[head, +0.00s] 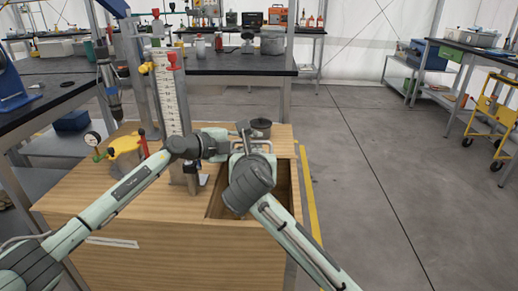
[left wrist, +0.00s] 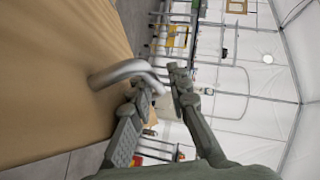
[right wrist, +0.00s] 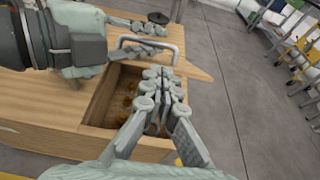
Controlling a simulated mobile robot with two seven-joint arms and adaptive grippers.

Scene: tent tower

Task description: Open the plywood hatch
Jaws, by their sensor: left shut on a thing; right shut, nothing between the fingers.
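The plywood hatch (right wrist: 193,68) is a flat wooden panel at the far end of an open compartment (right wrist: 125,88) in the top of a plywood cabinet (head: 140,250). A metal bar handle (right wrist: 176,52) stands on it; the handle also shows in the left wrist view (left wrist: 125,71). My left gripper (left wrist: 158,92) is shut on the handle, its fingers on either side of the bar. My right gripper (right wrist: 163,72) is shut and empty above the opening, close to the handle.
A white scaled column (head: 172,100) and a yellow valve with a gauge (head: 122,146) stand on the cabinet, left of the opening. A dark round pot (head: 261,127) sits behind the handle. Small brass-coloured items lie in the compartment.

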